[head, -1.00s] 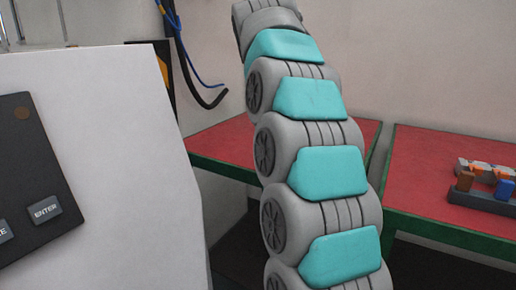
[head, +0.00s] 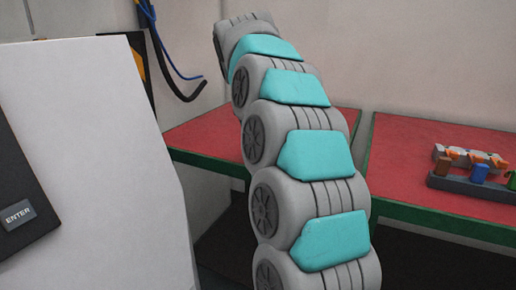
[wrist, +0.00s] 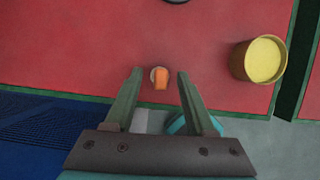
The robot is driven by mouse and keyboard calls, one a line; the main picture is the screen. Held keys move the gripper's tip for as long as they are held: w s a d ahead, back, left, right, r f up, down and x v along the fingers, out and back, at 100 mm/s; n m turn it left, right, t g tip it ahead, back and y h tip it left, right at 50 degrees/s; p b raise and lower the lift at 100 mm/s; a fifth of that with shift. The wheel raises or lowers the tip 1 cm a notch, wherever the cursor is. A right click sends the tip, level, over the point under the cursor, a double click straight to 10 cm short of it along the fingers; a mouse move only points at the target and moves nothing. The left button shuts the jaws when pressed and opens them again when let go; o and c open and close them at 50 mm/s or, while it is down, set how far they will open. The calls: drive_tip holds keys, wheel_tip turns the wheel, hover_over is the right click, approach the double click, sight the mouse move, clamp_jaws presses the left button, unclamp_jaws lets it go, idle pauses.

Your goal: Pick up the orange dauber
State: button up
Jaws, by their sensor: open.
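In the wrist view, a small orange dauber (wrist: 160,82) with a pale round part beside its top stands on the red table top (wrist: 90,50), near the green front edge. My gripper (wrist: 159,72) is open, its two fingers spread left and right of the dauber in the picture. Nothing is between the fingers that they touch, and the height of the fingers above the table is hard to tell. The head view does not show the dauber or the gripper; my arm blocks part of the table there.
A brown round container with yellow inside (wrist: 264,60) stands to the right of the dauber, near the gap between tables. A dark rack (head: 470,187) with colored pieces lies on the right table. A white cabinet (head: 90,150) fills the left. A dark cable (head: 175,85) hangs behind.

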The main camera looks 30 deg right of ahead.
drive_tip(key=shift+x, duration=0.8)
clamp_jaws()
